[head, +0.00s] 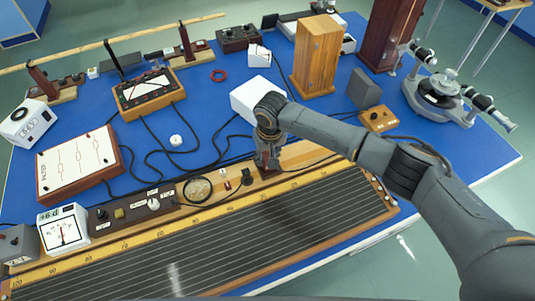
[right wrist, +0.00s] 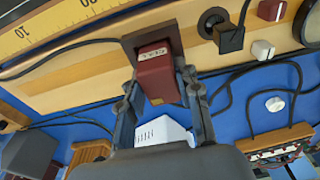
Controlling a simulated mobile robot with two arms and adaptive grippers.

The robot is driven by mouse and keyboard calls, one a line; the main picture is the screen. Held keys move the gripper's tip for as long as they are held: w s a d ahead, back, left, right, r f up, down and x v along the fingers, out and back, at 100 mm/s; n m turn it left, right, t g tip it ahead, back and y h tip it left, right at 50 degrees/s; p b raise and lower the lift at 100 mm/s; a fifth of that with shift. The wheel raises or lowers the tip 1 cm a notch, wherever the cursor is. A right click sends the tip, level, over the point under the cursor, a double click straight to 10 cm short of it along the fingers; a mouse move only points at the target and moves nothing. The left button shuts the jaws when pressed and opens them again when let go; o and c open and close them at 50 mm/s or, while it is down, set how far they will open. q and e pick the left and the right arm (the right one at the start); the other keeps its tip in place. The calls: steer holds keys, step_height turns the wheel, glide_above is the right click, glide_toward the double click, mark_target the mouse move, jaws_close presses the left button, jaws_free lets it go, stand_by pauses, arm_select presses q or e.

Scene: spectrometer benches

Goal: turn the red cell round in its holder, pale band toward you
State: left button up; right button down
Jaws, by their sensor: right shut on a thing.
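The red cell (right wrist: 156,78) is in the right wrist view, with one end in a dark square holder (right wrist: 130,42) on a wooden strip. A pale band with small dark marks crosses the cell's face near the holder and faces the wrist camera. My right gripper (right wrist: 160,92) has a finger on each side of the cell and is shut on it. In the head view my right gripper (head: 267,155) points down at the board's back strip and largely hides the cell and holder. My left gripper is not in view.
A black plug (right wrist: 229,38) and a red-topped switch (right wrist: 271,9) are near the holder. A white box (head: 258,97) stands behind my gripper, and a small wooden block (head: 378,118) to its right. Black cables cross the blue bench. The ruled board (head: 220,240) lies in front.

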steer(key=c, duration=0.8)
jaws_free()
steer(key=shift+c, duration=0.2)
step_height(320, 180, up, 12)
steer(key=s, duration=0.1)
steer(key=shift+s+d, duration=0.15)
steer(key=shift+d, duration=0.15)
